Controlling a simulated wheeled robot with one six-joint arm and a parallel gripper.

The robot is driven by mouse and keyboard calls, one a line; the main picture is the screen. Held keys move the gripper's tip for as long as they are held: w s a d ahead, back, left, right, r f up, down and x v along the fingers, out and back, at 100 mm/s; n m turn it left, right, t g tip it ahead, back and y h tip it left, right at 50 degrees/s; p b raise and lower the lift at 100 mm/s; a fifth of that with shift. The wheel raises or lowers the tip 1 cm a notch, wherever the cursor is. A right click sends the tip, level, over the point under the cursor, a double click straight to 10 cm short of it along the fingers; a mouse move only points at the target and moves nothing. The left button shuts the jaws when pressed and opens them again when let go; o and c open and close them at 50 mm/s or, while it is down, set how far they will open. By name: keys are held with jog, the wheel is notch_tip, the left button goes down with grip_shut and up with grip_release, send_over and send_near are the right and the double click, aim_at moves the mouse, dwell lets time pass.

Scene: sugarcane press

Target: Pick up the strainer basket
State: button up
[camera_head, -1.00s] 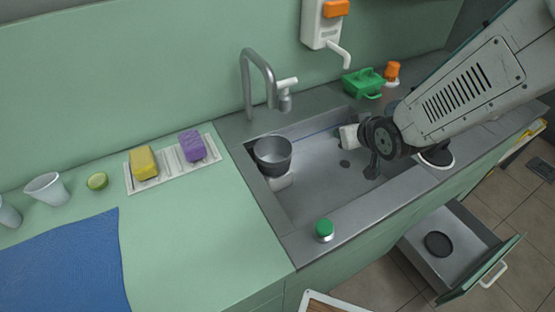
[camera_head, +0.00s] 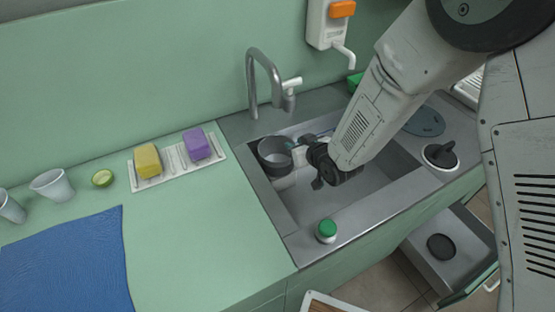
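A grey, round, open-topped vessel (camera_head: 272,156), which looks like the strainer basket, stands upright at the left end of the sink (camera_head: 286,215).
A grey faucet (camera_head: 252,85) rises behind the sink. A green-capped jar (camera_head: 326,231) stands on the front rim. A yellow sponge (camera_head: 147,160) and purple sponge (camera_head: 197,144) lie left. An open drawer (camera_head: 447,250) juts out below right.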

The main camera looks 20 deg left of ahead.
jog(key=shift+w+a+f, duration=0.1)
jog(key=shift+w+a, duration=0.05)
grip_shut()
dwell(0.4)
